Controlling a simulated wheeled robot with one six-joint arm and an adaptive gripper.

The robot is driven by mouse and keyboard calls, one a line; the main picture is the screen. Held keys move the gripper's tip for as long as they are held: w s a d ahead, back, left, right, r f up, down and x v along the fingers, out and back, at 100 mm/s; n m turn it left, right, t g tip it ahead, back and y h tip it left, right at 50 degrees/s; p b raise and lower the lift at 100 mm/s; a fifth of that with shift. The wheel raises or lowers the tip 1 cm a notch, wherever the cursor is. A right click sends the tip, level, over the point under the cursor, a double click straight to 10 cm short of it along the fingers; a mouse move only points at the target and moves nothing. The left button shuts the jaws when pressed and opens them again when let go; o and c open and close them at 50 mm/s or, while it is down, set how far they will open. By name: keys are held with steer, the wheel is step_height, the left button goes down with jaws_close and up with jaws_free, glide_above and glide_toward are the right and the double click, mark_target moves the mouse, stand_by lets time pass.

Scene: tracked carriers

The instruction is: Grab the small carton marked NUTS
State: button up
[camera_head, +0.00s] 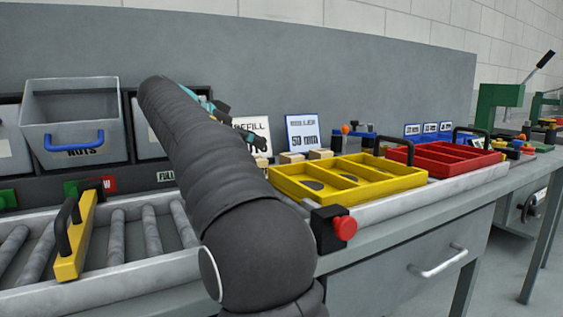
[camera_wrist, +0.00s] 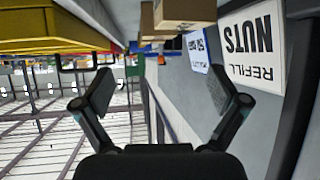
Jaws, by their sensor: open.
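Several small tan cartons stand in a row behind the yellow tray; one carton (camera_head: 291,157) is in the middle, another (camera_head: 320,154) to its right, and one (camera_head: 261,162) lies below my gripper. Two show at the top of the wrist view, a nearer carton (camera_wrist: 185,12) and a farther one (camera_wrist: 148,22). I cannot read any marking on them. A white sign reading REFILL NUTS (camera_wrist: 252,45) stands beside the nearer carton; it is partly hidden in the head view (camera_head: 255,127). My gripper (camera_wrist: 165,90) is open and empty, near the sign in the head view (camera_head: 257,140).
A yellow divided tray (camera_head: 345,197) and a red one (camera_head: 480,166) sit on the roller track in front of the cartons. A grey bin (camera_head: 75,115) labelled NUTS is at the left. A red button (camera_head: 344,228) is on the front edge. A second sign (camera_head: 302,133) stands behind the cartons.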

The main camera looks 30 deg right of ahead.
mark_target(285, 156)
steer(key=x, duration=1.3)
steer(key=shift+d+r+b, duration=0.1)
steer(key=shift+d+b, duration=0.25)
steer(key=shift+d, duration=0.1)
steer(key=c, duration=1.5)
